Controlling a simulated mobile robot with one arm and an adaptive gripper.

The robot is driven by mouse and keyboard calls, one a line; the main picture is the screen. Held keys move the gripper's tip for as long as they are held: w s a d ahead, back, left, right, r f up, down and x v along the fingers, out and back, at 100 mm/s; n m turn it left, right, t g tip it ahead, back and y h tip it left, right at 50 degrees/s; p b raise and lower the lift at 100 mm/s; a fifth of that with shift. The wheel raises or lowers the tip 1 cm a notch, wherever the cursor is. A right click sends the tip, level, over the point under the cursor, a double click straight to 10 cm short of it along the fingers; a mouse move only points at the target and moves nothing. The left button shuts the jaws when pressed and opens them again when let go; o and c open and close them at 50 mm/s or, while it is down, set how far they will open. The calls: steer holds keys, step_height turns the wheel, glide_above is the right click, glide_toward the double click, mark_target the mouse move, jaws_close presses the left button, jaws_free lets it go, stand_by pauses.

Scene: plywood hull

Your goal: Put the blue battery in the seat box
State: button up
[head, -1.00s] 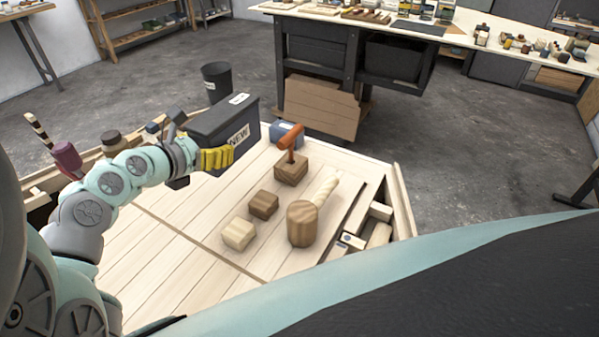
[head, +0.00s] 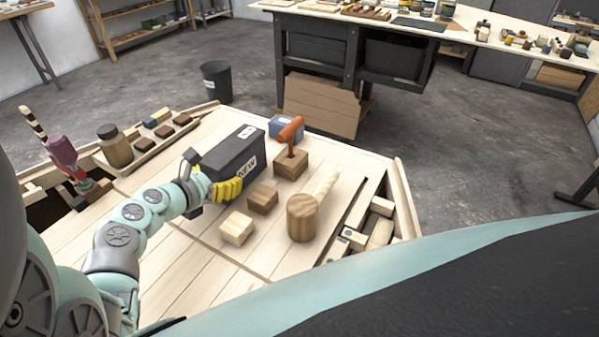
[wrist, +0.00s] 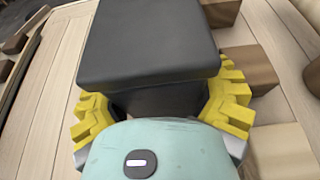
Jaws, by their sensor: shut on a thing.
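My gripper (head: 212,186) is shut on a dark grey box (head: 235,158) with a white "NEW" label. The box is upright, low over the plank deck, and I cannot tell whether it touches. In the wrist view my yellow fingers (wrist: 160,115) grip both sides of the dark box (wrist: 150,45). A blue box (head: 287,127), likely the blue battery, stands behind the orange-handled block, partly hidden. An open compartment (head: 372,195) at the deck's right holds several wooden pieces; another dark opening (head: 38,208) lies at the left. I cannot tell which is the seat box.
A wooden block with an orange handle (head: 291,160), a brown block (head: 262,198), a pale block (head: 237,229) and a mallet (head: 302,218) stand right of my gripper. A jar (head: 115,146) and several small blocks are at the left edge.

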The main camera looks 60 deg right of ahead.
steer(key=shift+w, duration=0.1)
steer(key=o, duration=1.4)
steer(key=shift+c, duration=0.2)
steer(key=shift+r, duration=0.1)
steer(key=b+v, duration=0.1)
steer(key=v, duration=0.9)
steer(key=shift+a, duration=0.15)
steer(key=shift+b+v, duration=0.35)
steer(key=shift+v, duration=0.5)
